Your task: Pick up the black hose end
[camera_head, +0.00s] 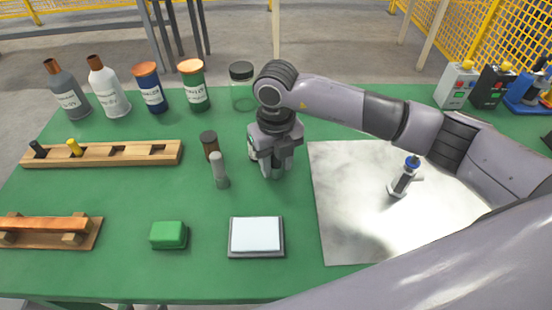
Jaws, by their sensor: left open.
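I cannot make out a black hose end for certain. A small black piece (38,149) stands in the left end of a wooden rack, and no hose is seen on it. Another dark object (547,139) is cut off at the right picture edge. My right gripper (277,170), on the arm coming in from the right, points down over the middle of the green table. My left gripper is not in view.
The wooden rack (120,153) also holds a yellow piece (74,147). Several bottles line the back left. A green block (168,235) and white pad (256,235) lie in front. A metal sheet (350,220) lies right.

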